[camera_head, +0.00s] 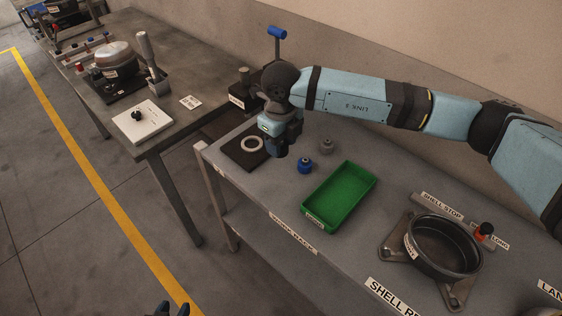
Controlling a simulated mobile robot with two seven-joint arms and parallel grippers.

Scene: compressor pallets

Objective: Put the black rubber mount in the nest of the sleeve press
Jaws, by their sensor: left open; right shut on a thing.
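My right gripper (281,153) points down over the grey bench, just left of the blue mount, and is shut on a small dark thing. Its fingers hide most of it; it looks like the black rubber mount, but its shape cannot be made out. The press with a blue-ended lever (277,33) and a dark labelled body (240,88) stands behind my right wrist. My arm covers part of it, and its nest cannot be made out. My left gripper (172,309) shows only as two dark fingertips at the bottom edge, apart and empty, over the floor.
A blue mount (305,167) and a grey mount (327,146) stand near the green tray (313,216). A white ring (252,144) lies on a dark plate (236,153). A black shell (443,246) sits front right. Another table (185,52) stands left.

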